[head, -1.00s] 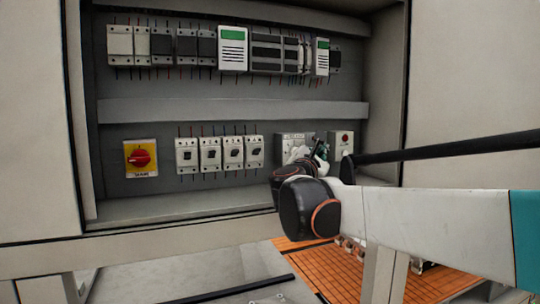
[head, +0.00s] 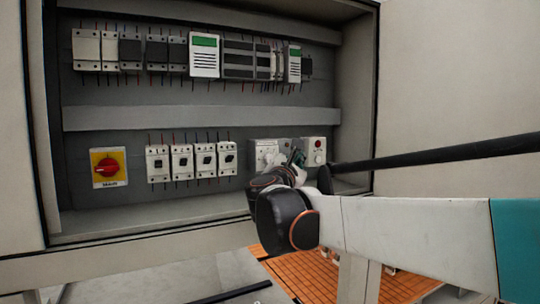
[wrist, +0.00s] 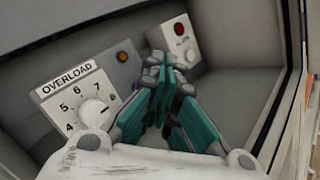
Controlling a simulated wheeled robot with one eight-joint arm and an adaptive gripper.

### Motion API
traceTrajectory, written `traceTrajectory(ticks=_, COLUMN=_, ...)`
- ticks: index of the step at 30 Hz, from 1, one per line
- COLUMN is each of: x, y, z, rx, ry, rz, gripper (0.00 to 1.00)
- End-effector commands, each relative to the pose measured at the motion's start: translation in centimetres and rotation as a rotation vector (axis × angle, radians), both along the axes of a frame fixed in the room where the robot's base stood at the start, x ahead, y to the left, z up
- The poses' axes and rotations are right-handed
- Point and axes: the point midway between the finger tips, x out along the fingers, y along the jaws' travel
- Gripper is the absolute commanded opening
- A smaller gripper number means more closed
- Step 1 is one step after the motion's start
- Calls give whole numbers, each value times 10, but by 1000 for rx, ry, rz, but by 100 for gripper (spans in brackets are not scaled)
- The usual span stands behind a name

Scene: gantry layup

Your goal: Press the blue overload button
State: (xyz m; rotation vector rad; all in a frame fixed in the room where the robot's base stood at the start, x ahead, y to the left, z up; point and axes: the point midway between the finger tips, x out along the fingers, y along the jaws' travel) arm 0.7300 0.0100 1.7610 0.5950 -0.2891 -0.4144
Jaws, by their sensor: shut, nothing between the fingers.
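The overload unit has a white dial plate marked OVERLOAD (wrist: 70,88) with a round knob and numbers. Beside it is a grey-blue plate with an amber lamp (wrist: 122,57). A small bluish spot, possibly the blue button (wrist: 138,85), shows low on that plate, close to my fingers and partly hidden. In the head view the overload unit (head: 262,149) sits at the lower right of the cabinet, with my gripper (head: 298,157) in front of its right part. In the wrist view my gripper (wrist: 166,65) is shut and empty, its teal fingers together. Contact cannot be told.
A white box with a red button (wrist: 182,30) stands just right of the fingers. The cabinet's right wall (head: 357,100) is close by. Several breakers (head: 181,161) and a red rotary switch on yellow (head: 108,167) lie to the left.

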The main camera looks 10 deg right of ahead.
Motion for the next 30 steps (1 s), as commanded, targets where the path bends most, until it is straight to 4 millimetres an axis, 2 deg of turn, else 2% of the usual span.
traceTrajectory(ticks=1, x=-10, y=3, z=1, rx=0, ry=0, rz=9, gripper=0)
traceTrajectory(ticks=13, x=-43, y=-9, z=1, rx=0, ry=0, rz=6, gripper=0)
traceTrajectory(ticks=30, x=-45, y=-16, z=0, rx=0, ry=0, rz=-2, gripper=0)
